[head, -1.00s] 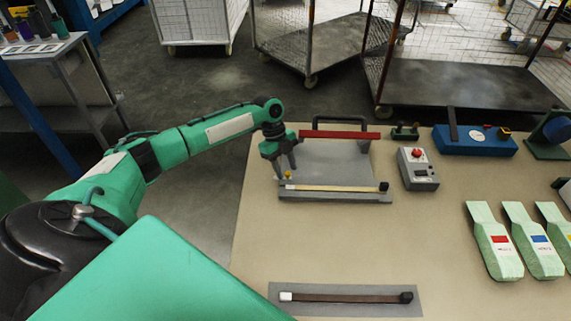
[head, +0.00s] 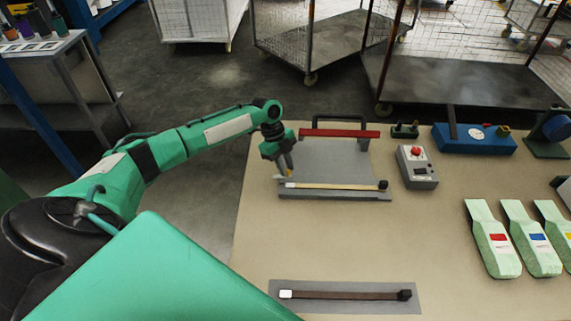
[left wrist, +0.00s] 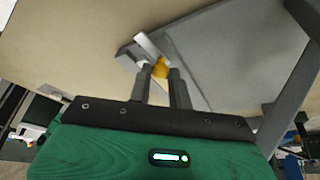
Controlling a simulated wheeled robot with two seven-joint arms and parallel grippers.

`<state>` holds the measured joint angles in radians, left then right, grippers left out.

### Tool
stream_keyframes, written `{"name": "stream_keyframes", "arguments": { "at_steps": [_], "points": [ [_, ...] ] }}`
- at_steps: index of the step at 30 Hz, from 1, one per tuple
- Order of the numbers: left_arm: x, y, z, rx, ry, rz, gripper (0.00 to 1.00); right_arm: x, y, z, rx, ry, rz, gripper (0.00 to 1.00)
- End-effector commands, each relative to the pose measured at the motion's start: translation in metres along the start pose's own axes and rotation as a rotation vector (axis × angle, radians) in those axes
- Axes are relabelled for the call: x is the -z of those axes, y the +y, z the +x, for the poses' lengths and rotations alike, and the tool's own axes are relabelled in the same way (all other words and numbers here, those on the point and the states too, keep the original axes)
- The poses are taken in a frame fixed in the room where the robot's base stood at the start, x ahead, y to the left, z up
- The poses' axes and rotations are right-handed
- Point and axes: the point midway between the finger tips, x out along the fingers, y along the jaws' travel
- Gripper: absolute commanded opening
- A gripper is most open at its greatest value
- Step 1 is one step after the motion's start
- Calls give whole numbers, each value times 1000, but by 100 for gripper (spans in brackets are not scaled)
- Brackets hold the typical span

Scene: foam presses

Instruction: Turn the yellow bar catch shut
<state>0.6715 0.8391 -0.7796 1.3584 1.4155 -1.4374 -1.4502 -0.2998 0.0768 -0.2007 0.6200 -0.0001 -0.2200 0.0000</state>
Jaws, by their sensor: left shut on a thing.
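The yellow bar catch (left wrist: 162,68) sits at the left front corner of the grey press (head: 335,160), by the white end of the pale bar (head: 335,187). My left gripper (head: 287,174) reaches down over that corner. In the left wrist view its two fingers (left wrist: 159,74) stand on either side of the yellow catch and are shut on it. The fingers hide part of the catch, and in the head view it is nearly covered. I cannot tell the exact angle of the catch. My right gripper is not in view.
A red bar (head: 340,134) and a dark handle stand at the back of the press. A grey control box (head: 417,167) with a red button is to its right. Several green foam pieces (head: 492,240) lie at the right. A dark bar (head: 345,296) lies in front; the table between is clear.

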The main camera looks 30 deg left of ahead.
Motion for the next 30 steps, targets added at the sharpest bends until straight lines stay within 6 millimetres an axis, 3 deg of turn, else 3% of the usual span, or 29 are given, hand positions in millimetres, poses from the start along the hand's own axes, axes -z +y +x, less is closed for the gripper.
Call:
{"name": "stream_keyframes", "arguments": {
  "at_steps": [30],
  "points": [
    [6, 8, -4, 353, 0, -850, 0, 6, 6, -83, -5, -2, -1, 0]
  ]
}}
